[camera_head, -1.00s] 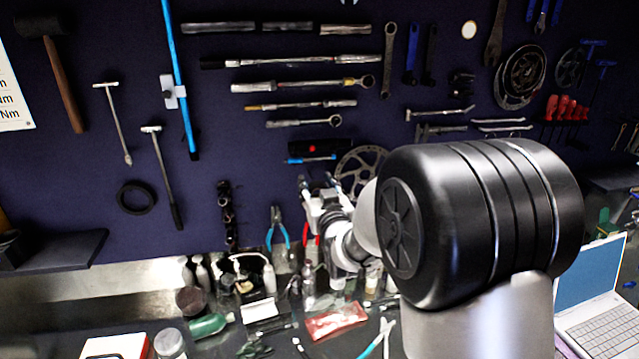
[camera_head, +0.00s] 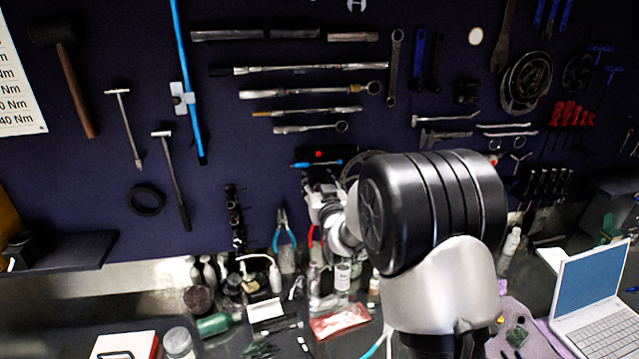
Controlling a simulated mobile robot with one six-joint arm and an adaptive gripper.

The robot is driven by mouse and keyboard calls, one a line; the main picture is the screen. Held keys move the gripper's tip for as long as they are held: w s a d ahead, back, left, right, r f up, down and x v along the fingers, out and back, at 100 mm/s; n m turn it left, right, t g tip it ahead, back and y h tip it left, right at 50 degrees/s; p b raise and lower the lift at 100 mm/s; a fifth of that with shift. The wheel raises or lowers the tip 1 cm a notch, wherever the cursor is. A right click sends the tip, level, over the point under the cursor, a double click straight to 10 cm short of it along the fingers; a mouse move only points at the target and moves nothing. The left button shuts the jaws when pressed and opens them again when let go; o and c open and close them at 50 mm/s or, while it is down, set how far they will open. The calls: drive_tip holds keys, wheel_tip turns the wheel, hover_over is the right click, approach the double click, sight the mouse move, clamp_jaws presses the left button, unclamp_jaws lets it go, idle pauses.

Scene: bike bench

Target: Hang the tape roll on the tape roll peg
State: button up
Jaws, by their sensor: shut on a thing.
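My gripper (camera_head: 320,194) is small and far off in the head view, in front of the lower middle of the dark tool wall. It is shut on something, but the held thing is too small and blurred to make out. I cannot clearly pick out the tape roll or its peg. A black ring (camera_head: 145,200) hangs on the wall at the left, well apart from my gripper. A small pale disc (camera_head: 475,36) is on the wall at the upper right. My arm hides part of the wall and bench right of my gripper.
Pliers with blue handles (camera_head: 284,232) hang just left of my gripper. A brake disc (camera_head: 370,166) is partly hidden behind my arm. Bottles, a red pouch (camera_head: 340,321) and other items crowd the bench below. A laptop (camera_head: 592,290) stands at the right.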

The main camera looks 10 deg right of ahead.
drive_tip(key=shift+w+p, duration=0.65)
drive_tip(key=shift+p, duration=0.05)
drive_tip(key=shift+w+f+b, duration=0.3)
drive_tip(key=shift+w+b, duration=0.05)
drive_tip(key=shift+b, duration=0.3)
drive_tip(key=shift+w+b, duration=0.3)
drive_tip(key=shift+b, duration=0.15)
drive_tip(key=shift+r, duration=0.15)
drive_tip(key=o, duration=1)
drive_tip(key=shift+o, duration=0.2)
